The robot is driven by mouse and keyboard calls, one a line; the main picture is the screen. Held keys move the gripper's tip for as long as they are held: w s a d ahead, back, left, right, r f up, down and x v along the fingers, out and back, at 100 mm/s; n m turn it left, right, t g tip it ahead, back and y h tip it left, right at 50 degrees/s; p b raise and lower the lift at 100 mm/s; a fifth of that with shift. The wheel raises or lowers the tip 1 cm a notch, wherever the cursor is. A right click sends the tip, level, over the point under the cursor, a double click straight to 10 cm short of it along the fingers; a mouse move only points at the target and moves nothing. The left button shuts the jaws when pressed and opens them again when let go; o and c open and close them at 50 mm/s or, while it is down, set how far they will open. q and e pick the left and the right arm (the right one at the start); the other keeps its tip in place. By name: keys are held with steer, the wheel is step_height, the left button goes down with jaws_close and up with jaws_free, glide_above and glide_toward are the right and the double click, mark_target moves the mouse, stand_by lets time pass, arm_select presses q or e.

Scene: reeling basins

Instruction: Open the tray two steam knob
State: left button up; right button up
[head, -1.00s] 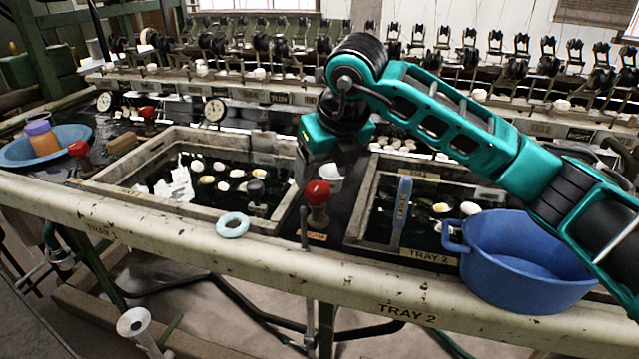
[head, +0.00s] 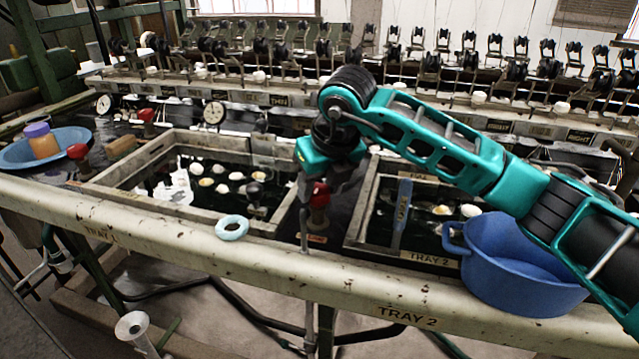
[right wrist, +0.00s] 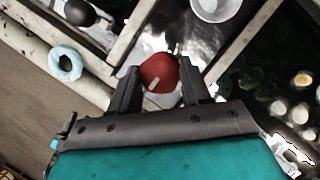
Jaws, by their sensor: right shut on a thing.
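The red steam knob (head: 320,190) stands on the dark strip between the two basins, left of the tray two basin (head: 364,195). My right gripper (head: 311,192) reaches down over it from above and partly covers it. In the right wrist view the round red knob (right wrist: 160,72) with a pale mark sits between the two dark fingers, and the gripper is shut on it. How far the knob is turned cannot be told. My left gripper is in neither current view.
A blue pot (head: 525,265) stands at the front right, and a blue-handled tool (head: 401,212) leans in the tray two basin. A pale blue ring (head: 232,227) lies on the front rim of the tray one basin (head: 150,208).

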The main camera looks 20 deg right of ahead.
steer(key=c, duration=0.4)
